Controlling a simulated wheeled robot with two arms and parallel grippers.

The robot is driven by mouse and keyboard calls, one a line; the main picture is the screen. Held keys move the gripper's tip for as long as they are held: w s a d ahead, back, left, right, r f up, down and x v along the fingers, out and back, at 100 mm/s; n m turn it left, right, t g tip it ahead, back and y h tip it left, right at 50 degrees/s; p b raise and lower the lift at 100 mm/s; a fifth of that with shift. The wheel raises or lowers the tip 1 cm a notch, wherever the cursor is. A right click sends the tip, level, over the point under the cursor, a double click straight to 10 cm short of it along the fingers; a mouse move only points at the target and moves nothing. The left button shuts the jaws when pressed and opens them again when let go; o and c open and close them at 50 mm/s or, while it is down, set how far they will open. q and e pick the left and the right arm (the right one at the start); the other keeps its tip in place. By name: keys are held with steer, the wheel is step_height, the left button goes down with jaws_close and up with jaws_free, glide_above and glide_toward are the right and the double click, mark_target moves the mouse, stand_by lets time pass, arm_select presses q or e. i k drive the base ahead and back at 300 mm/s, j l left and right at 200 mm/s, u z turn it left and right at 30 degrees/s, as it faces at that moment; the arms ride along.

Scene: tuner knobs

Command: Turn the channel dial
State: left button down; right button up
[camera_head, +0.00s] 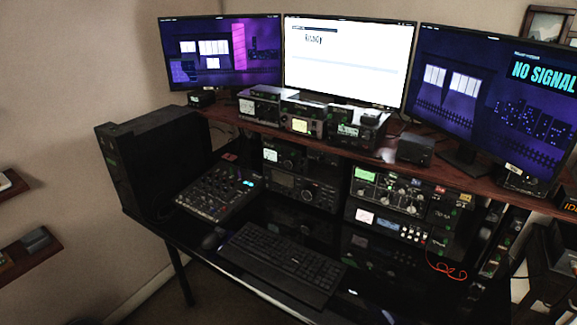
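Several radio units with small knobs stand on the desk under a raised shelf. A black radio with a display (293,188) is in the middle. A unit with a green screen and several pale round knobs (402,190) is to its right. A unit with a white screen and buttons (388,223) sits below that one. I cannot tell which knob is the channel dial; the knobs are too small to read. Neither of my grippers shows in the head view.
A keyboard (282,260), a mouse (213,238) and a mixer (219,192) lie on the desk in front. A black computer case (150,165) stands at the left. Three monitors and more small radios (301,120) stand on the shelf. A red cable (446,269) hangs at right.

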mark_target(290, 163)
steer(key=i+j, duration=0.2)
steer(key=i, duration=0.3)
steer(key=i+j, duration=0.2)
steer(key=i, duration=0.25)
steer(key=i+j, duration=0.15)
steer(key=i, duration=0.35)
